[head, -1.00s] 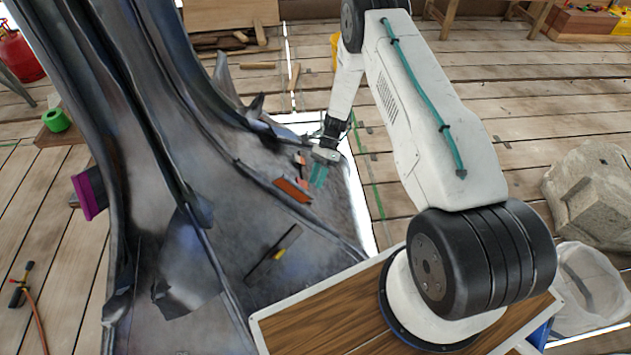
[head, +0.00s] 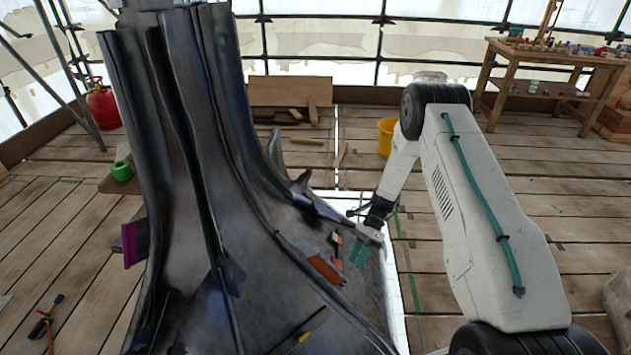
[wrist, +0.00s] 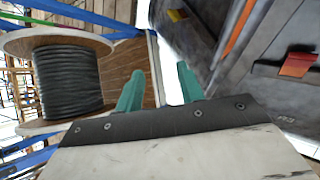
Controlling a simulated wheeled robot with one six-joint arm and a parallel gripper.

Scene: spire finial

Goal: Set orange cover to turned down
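The orange cover (head: 327,269) is a flat orange piece with a dark edge, on the lower right slope of the dark metal spire (head: 290,270). An orange strip (wrist: 240,25) in the wrist view looks like the same cover seen nearly edge-on. My gripper (head: 359,253) is just right of the cover in the head view, apart from it. In the wrist view my gripper (wrist: 160,88) shows two teal fingers spread with nothing between them. How the cover is hinged cannot be told.
A small red-orange piece (wrist: 298,62) sits on a dark mount near the cover. A yellow-tipped dark bar (head: 304,337) lies lower on the spire. A cable reel (wrist: 68,82) stands left in the wrist view. A purple-edged piece (head: 130,245) juts from the spire's left side.

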